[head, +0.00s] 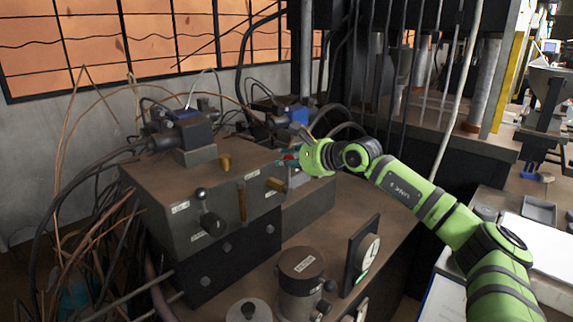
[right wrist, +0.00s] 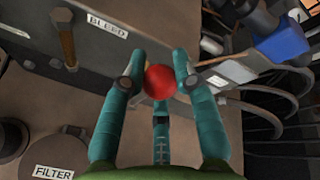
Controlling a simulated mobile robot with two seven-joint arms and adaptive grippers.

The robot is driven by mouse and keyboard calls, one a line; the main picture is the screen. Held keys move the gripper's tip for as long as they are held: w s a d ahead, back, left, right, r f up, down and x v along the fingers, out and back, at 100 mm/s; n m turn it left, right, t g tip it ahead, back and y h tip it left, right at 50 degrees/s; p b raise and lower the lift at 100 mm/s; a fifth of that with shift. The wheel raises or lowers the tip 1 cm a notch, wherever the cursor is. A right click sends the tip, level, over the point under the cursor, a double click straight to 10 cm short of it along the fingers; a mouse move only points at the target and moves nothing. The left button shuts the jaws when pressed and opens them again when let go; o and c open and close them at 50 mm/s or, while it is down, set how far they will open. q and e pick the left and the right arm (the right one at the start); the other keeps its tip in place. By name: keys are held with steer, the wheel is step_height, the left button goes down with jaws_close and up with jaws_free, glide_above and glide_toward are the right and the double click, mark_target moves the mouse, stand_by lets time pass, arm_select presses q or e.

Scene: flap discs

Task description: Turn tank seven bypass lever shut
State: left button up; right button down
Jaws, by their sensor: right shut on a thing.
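A red ball knob (right wrist: 159,82) sits between the teal fingers of my right gripper (right wrist: 158,78) in the right wrist view. In the head view my right gripper (head: 289,160) is at the right end of the grey valve block (head: 150,180), with only a little red showing between the fingers. A label beside the knob is partly covered, so I cannot read which lever this is. My left gripper is not in view.
A brass lever (head: 241,202) and a black-knobbed lever (head: 200,194) stand on the block's front. A lever marked BLEED (right wrist: 65,40) is left of my fingers. Blue connectors and cables lie behind.

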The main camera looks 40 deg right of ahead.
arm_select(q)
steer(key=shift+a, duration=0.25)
arm_select(e)
steer(key=shift+a, duration=0.2)
steer(key=c, duration=1)
jaws_free()
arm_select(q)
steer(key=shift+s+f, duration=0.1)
arm_select(e)
steer(key=shift+o, duration=0.4)
steer(key=shift+a, duration=0.15)
